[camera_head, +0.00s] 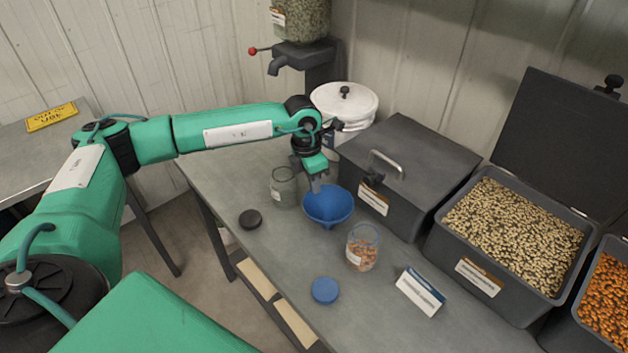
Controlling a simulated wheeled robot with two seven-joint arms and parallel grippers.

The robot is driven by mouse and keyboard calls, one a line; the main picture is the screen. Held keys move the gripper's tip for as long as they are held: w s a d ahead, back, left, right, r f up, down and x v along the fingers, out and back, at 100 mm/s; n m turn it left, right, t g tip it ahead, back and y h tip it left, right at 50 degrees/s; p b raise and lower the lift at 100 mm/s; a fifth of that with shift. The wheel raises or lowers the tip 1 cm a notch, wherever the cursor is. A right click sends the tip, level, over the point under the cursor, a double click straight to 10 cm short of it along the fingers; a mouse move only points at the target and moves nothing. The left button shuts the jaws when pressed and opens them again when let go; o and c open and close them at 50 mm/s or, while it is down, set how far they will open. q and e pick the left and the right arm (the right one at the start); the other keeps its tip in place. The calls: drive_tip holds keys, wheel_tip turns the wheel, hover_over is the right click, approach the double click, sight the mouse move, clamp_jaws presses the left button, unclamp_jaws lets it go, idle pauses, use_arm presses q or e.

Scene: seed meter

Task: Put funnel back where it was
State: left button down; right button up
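A blue funnel (328,205) is in the middle of the table area, between an empty-looking glass jar and a jar with orange seeds. My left gripper (316,183) points down at the funnel's back rim, with its fingers at or over that rim. The fingers look close together, but I cannot tell whether they grip the rim. Whether the funnel touches the table is hard to tell. My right gripper is not in view.
The glass jar (283,187) stands just left of the funnel, the seed jar (362,247) to its front right. A closed dark bin (408,160) stands close behind right.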

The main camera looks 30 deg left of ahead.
use_arm(q)
drive_tip(key=shift+f, duration=0.2)
drive_tip(key=c, duration=1.6)
unclamp_jaws()
drive_tip(key=shift+c, duration=0.2)
drive_tip(key=shift+r, duration=0.1)
